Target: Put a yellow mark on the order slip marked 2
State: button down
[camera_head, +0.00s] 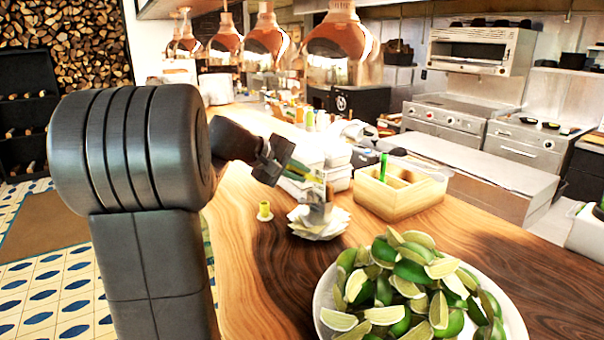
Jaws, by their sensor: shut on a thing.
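My gripper (283,165) is above the counter, left of the wooden box, and is shut on a thin marker-like thing (298,168) that shows green to yellowish. Its tip and exact colour are hard to make out. A pile of white paper slips (318,226) lies fanned out on the counter below and right of my gripper, with a grey holder-like thing standing on it. The numbers on the slips are too small to read.
A light wooden box (400,202) with a green marker (383,166) upright in it stands right of the slips. A large white plate (516,318) of limes fills the front right. White containers (338,178) stand behind the slips. Copper lamps (342,40) hang above the counter.

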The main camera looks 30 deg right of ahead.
jog(key=shift+w, duration=0.85)
jog(key=shift+a, duration=0.1)
jog(key=shift+s+a+b, duration=0.15)
jog(key=shift+a+b, duration=0.05)
jog(key=shift+a, duration=1.25)
jog(key=shift+s+a+b, duration=0.1)
jog(key=shift+a+b, duration=0.1)
jog(key=shift+a, duration=1.25)
jog(key=shift+a, duration=0.15)
jog(key=shift+s+a, duration=0.15)
jog(key=shift+a, duration=1.2)
